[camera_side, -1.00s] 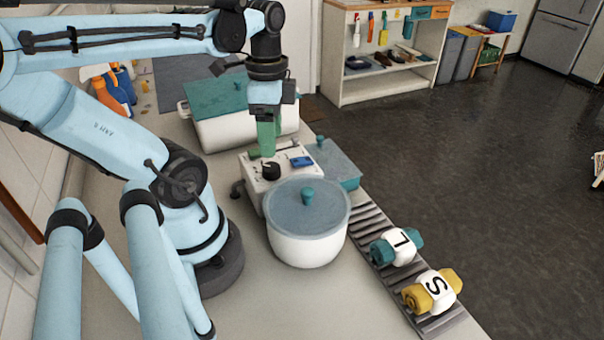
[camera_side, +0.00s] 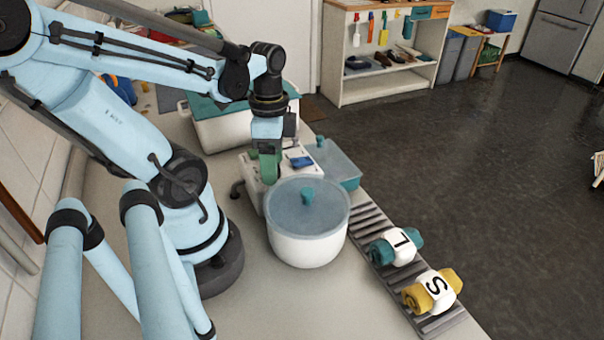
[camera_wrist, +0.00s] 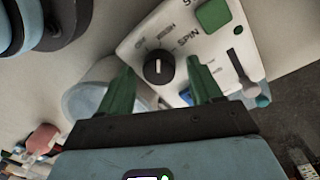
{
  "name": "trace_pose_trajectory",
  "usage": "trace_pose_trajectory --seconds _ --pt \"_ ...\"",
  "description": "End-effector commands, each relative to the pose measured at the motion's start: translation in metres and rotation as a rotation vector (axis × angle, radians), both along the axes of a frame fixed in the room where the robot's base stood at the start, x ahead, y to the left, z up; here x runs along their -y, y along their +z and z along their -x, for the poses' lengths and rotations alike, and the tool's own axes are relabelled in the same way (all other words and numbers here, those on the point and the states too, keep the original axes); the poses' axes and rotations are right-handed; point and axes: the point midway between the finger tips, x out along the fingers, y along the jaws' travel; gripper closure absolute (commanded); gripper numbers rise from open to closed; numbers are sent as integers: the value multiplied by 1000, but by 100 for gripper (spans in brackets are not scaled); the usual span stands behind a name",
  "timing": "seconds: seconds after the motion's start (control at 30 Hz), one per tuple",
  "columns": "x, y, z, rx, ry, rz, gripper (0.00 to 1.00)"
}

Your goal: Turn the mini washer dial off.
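The mini washer's white control panel (camera_side: 303,152) stands behind a round white tub (camera_side: 305,245) with a blue-grey lid. The wrist view shows the panel (camera_wrist: 215,50) with the labels OFF, WASH and SPIN around a black dial (camera_wrist: 158,67). The dial's white mark stands nearly vertical in that view; I cannot tell exactly which label it meets. My gripper (camera_wrist: 160,68) is open, with one green finger on each side of the dial. I cannot tell if they touch it. In the side view my gripper (camera_side: 268,180) is low over the panel and hides the dial.
A blue lidded box (camera_side: 338,168) stands right of the panel. A white container with a teal lid (camera_side: 240,125) is behind. A ribbed rack (camera_side: 375,220) holds a teal-ended roll (camera_side: 398,246) and a yellow-ended roll (camera_side: 432,291). The counter (camera_side: 270,300) in front is clear.

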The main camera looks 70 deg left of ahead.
Motion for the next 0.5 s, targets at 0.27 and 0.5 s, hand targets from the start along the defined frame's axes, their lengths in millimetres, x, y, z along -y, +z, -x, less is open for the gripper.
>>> trace_pose_trajectory --seconds 0.27,0.5 --pt "0 0 0 0 0 0 77" --pt "0 0 0 -1 6 1 91"
